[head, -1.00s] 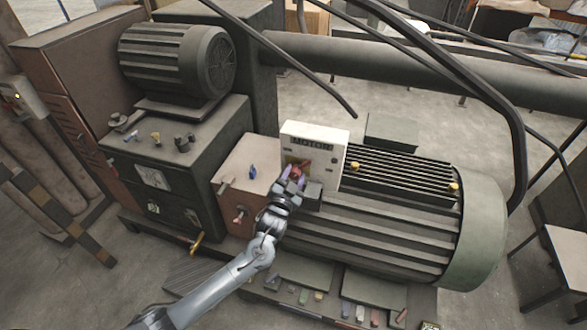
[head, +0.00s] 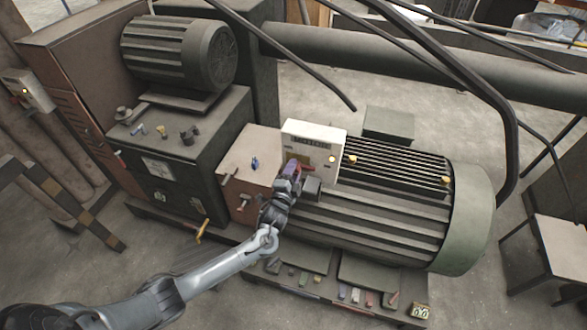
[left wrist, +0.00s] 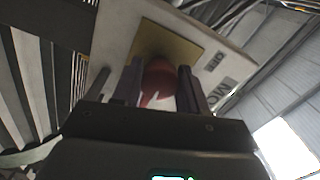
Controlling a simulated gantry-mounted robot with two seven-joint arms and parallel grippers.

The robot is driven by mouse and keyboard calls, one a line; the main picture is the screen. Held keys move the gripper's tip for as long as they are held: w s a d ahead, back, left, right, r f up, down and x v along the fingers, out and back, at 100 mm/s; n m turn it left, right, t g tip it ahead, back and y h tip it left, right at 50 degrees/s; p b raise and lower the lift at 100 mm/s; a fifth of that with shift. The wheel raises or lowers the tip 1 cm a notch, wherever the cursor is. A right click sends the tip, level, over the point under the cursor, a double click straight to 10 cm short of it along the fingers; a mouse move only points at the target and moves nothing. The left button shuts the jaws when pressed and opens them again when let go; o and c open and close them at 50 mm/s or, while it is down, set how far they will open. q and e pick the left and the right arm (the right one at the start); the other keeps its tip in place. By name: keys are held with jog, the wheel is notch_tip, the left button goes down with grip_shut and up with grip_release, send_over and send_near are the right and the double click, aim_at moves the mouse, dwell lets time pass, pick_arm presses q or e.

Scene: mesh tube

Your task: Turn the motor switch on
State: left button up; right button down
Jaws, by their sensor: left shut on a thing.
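The motor switch box (head: 318,141) is a white panel labelled MOTOR, standing beside the big ribbed motor. Its red switch handle (left wrist: 158,83) shows in the left wrist view, in front of a yellowish plate (left wrist: 180,45), with an OFF label (left wrist: 213,64) beside it. My left gripper (head: 293,170) is at the lower left of the panel face; in the left wrist view its two fingers (left wrist: 158,80) are on either side of the red handle, shut on it. The gripper hides most of the handle in the head view. My right gripper is not in view.
The large green ribbed motor (head: 385,205) is right of the box. A pinkish box with a blue knob (head: 255,163) is to its left, beside a dark control cabinet (head: 165,165). A thick pipe (head: 400,70) runs behind.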

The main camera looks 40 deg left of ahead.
pick_arm(q)
jog(key=shift+a+f+m, duration=0.1)
jog(key=shift+m, duration=0.2)
dwell(0.4)
jog(key=o, duration=1)
jog(key=shift+o, duration=0.2)
jog(key=v, duration=1.1)
